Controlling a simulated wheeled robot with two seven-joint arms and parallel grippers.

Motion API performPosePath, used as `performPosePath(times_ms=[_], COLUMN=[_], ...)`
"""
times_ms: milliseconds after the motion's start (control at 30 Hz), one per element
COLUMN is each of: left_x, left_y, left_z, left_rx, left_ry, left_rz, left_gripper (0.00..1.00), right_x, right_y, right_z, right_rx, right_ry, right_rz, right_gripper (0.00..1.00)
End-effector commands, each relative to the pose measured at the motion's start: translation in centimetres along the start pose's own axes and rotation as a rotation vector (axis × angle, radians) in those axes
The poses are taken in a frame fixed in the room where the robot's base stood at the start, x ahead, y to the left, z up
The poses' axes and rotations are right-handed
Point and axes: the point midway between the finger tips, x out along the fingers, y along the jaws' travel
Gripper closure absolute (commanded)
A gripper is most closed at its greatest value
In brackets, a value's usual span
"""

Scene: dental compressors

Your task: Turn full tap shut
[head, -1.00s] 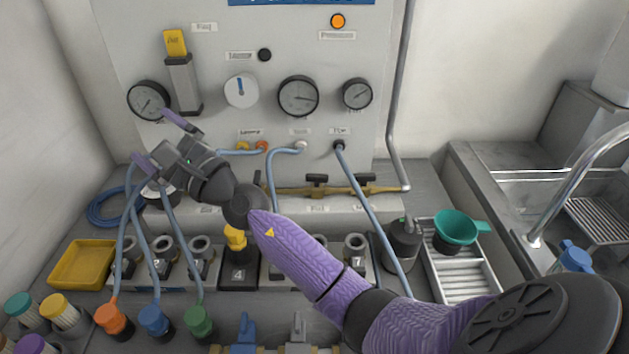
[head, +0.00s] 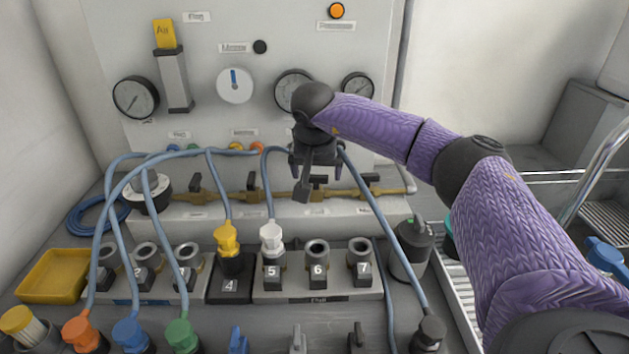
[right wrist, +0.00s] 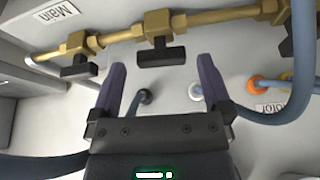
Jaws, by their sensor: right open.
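A brass manifold (head: 275,194) with several black bar-handled taps runs along the panel's foot. I cannot read the small labels below, so I cannot tell which tap is the full one. My right gripper (head: 315,172) is open, pointing down over the manifold's right half, near one tap (head: 318,181). In the right wrist view my right gripper (right wrist: 162,68) has its fingers apart, and a tap (right wrist: 162,56) shows just beyond the gap, its bar along the pipe. My left gripper is out of view.
Hoses curve before the panel; one has a yellow plug (head: 228,240) at socket 4, another a white plug (head: 271,238) at socket 5. Sockets 6 (head: 318,250) and 7 (head: 360,250) stand empty in front. Gauges sit above; a yellow tray (head: 52,272) is at left.

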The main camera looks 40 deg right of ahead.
Motion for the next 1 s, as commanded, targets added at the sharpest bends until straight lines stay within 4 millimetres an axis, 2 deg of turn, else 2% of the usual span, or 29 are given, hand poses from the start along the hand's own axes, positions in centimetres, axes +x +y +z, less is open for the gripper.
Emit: performPosePath(times_ms=[100,333,733,767,1000], left_x=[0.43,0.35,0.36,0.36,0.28], left_y=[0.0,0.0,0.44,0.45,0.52], left_z=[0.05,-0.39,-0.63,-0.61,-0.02], left_rx=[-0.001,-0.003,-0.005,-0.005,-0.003], left_ry=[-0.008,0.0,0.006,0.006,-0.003], left_rz=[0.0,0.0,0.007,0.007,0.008], left_gripper=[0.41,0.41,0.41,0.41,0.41], right_x=[0.94,0.85,0.83,0.83,0.82], right_y=[-0.03,-0.05,-0.05,-0.05,-0.06], right_z=[0.05,-0.02,-0.02,-0.02,-0.02], right_rx=[-0.001,-0.001,0.0,0.0,0.003], right_ry=[-0.001,0.0,0.0,0.0,0.0], right_rz=[0.0,-0.002,-0.002,-0.002,-0.001], right_gripper=[0.0,0.0,0.85,0.88,0.88])
